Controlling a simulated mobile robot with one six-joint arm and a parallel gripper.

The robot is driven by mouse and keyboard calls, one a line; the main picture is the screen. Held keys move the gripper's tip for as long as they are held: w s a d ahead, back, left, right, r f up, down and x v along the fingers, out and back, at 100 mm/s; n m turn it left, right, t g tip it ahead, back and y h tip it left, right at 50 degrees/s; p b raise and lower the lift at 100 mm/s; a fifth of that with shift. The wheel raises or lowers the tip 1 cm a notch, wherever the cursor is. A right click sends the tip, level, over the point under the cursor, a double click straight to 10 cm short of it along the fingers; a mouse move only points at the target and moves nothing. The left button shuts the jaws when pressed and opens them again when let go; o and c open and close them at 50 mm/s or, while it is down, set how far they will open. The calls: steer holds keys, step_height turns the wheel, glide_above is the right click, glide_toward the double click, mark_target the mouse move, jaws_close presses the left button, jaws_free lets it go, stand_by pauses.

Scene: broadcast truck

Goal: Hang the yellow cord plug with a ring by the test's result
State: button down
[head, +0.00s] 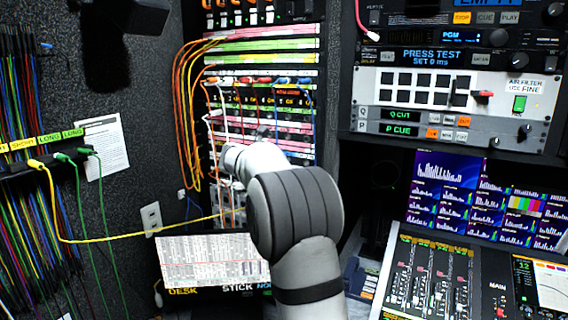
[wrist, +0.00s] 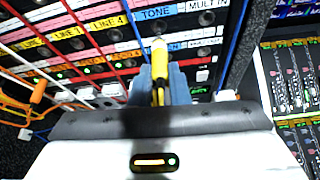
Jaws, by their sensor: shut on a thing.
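In the wrist view my gripper (wrist: 158,84) is shut on the yellow plug (wrist: 159,58), whose pale tip points at the patch panel just below the TONE label (wrist: 156,13). I cannot tell whether the tip is in a jack. In the head view my arm hides the gripper and this plug. The yellow cord (head: 120,240) sags from behind my arm to the left rack, where its other yellow plug (head: 36,164) sits under SHORT and LONG labels (head: 48,139). The tester display (head: 432,56) reads PRESS TEST, SET 0 ms.
Green cords (head: 78,190) hang beside the yellow one at the left rack. Orange cables (head: 182,110) and red, white and blue patch cords cross the jack panel (head: 262,65) close to my gripper. A mixing desk (head: 440,275) stands at lower right; a printed sheet (head: 210,258) is below.

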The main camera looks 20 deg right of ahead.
steer(key=shift+s+a+b, duration=0.55)
steer(key=shift+s+a, duration=0.5)
steer(key=shift+a, duration=0.2)
steer(key=shift+a, duration=0.1)
steer(key=shift+s+a+b, duration=0.5)
steer(key=shift+s+a, duration=0.45)
steer(key=shift+a, duration=0.15)
steer(key=shift+f, duration=0.1)
